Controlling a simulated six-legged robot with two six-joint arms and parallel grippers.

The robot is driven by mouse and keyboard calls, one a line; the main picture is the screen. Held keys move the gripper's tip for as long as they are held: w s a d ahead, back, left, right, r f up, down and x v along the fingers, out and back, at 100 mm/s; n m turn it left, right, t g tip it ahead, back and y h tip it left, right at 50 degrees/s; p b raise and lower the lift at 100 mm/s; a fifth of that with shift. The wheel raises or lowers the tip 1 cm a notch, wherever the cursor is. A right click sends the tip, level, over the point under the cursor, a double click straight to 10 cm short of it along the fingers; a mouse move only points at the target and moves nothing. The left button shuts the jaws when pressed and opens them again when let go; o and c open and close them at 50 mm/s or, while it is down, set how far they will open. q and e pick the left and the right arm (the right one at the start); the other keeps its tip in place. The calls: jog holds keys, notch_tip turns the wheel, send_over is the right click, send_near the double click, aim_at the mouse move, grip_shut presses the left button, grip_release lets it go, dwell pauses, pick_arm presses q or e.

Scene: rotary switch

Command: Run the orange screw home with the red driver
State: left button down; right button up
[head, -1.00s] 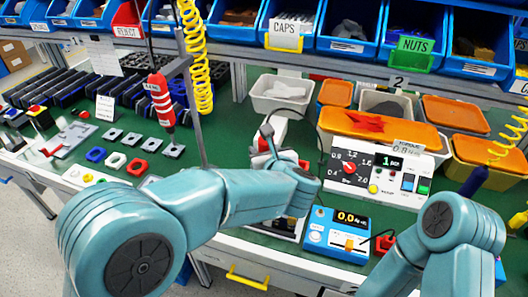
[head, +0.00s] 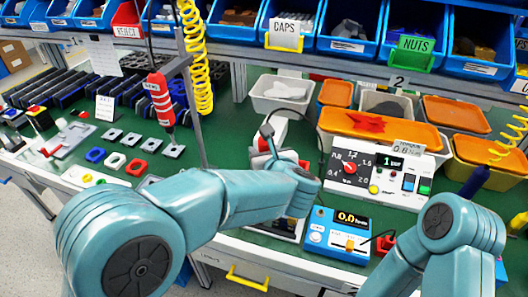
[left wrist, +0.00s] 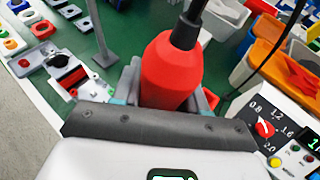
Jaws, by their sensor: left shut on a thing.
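My left gripper (left wrist: 168,98) is shut on a red driver (left wrist: 172,70). In the left wrist view the driver's rounded red body stands between the jaws, with a black neck and cable rising from its top. In the head view my left arm reaches to the middle of the bench, and the left gripper (head: 274,158) is mostly hidden behind my wrist. The driver's tip and the orange screw cannot be seen in either view. My right arm shows at the lower right of the head view, with its gripper out of view.
Another red tool (head: 160,98) hangs by a post at the left. A white torque box with a red dial (head: 350,168) stands right of my left gripper, and a blue meter (head: 336,235) is in front. Orange-lidded bins (head: 455,115) fill the back right.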

pick_arm(q)
jog(key=shift+f+b, duration=0.1)
jog(key=shift+b, duration=0.4)
dwell(1.1)
dwell(1.1)
jog(key=shift+r+p, duration=1.2)
jog(key=shift+r, duration=1.1)
